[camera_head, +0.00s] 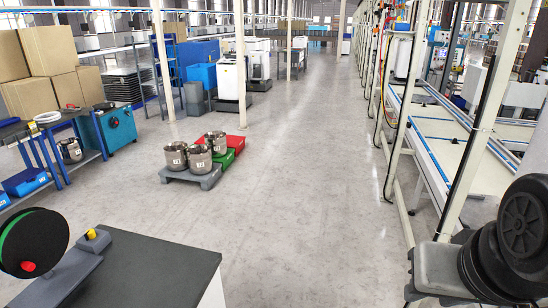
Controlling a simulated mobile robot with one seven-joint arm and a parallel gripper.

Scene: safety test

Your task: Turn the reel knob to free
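A black reel (34,240) with a green rim stands upright at the lower left, partly cut off by the picture's left edge. A red knob (28,266) sits low on its face. A grey base (62,278) runs beside the reel on a dark-topped bench (150,268). A small yellow knob (91,233) sits on the base's raised end. No free or locked marking is legible, so I cannot tell the knob's setting. My gripper is not in view.
Black wheel-like discs (525,220) rest on a grey seat or stand (440,268) at the lower right. A teal box (110,128) stands at the left. The floor (300,220) right of the bench is clear.

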